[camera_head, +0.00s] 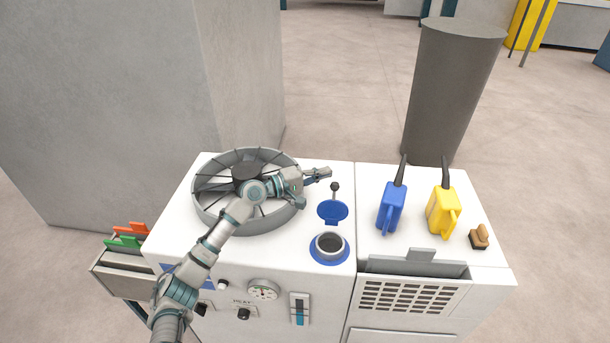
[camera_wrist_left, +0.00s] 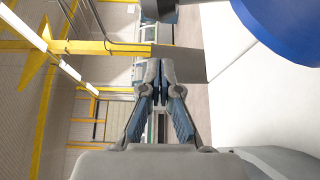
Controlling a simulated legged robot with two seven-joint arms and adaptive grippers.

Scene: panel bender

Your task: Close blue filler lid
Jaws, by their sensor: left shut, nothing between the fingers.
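The blue filler lid (camera_head: 333,211) stands open, tilted up behind the filler neck (camera_head: 329,246), which has a dark opening and a blue collar. A small dark knob (camera_head: 335,187) stands just behind the lid. My left gripper (camera_head: 325,173) is shut and empty, behind and slightly left of the lid, apart from it in the head view. In the left wrist view its fingers (camera_wrist_left: 160,68) are together, and the blue lid (camera_wrist_left: 285,25) shows large at the upper right. My right gripper is in neither view.
A round fan guard (camera_head: 207,212) lies under my left arm. A blue can (camera_head: 391,208) and a yellow can (camera_head: 442,212) stand to the right, with a brown brush-like block (camera_head: 480,237). A dark grey column (camera_head: 448,90) rises behind the machine.

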